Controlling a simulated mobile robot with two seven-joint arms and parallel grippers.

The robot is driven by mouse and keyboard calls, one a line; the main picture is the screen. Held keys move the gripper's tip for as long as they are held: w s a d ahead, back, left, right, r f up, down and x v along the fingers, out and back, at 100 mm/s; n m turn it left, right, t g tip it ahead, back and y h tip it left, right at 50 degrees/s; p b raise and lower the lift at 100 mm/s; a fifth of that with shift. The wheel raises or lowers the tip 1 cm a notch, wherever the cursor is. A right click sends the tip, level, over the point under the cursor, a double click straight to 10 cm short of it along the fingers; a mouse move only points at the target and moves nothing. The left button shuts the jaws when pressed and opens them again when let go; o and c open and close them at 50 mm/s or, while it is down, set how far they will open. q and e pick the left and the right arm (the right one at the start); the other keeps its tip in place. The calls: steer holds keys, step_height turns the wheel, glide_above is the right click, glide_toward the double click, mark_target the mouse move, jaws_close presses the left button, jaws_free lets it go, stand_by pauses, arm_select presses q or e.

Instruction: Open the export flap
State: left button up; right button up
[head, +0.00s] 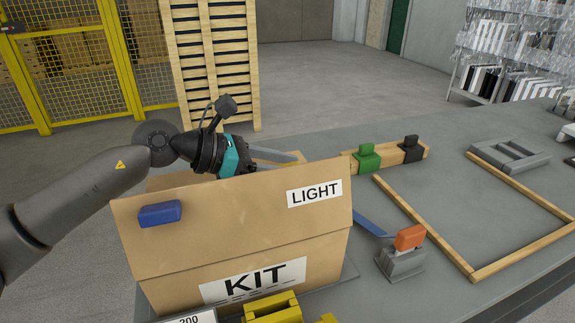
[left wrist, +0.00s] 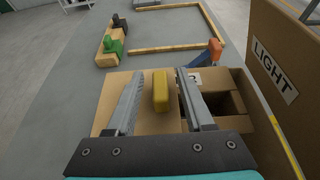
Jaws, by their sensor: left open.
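A cardboard box labelled KIT (head: 235,270) stands on the grey table. Its near flap, labelled LIGHT (head: 240,215), stands up and carries a blue tab (head: 160,214); this flap also shows in the left wrist view (left wrist: 262,80). In the left wrist view another cardboard flap (left wrist: 112,98) lies across the box and carries a yellow tab (left wrist: 160,92). I see no export label. My left gripper (left wrist: 160,73) is open above that flap, one finger on each side of the yellow tab; contact is unclear. In the head view my left gripper (head: 290,158) is behind the LIGHT flap.
A dark opening (left wrist: 222,104) shows in the box. A wooden bar with green (head: 367,158) and black (head: 411,148) blocks lies behind. An orange-topped grey block (head: 405,250) stands right of the box. A wooden frame (head: 425,228) lies farther right; yellow blocks (head: 272,308) are in front.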

arm_select(q)
jaws_close()
stand_by(0.3)
stand_by(1.1)
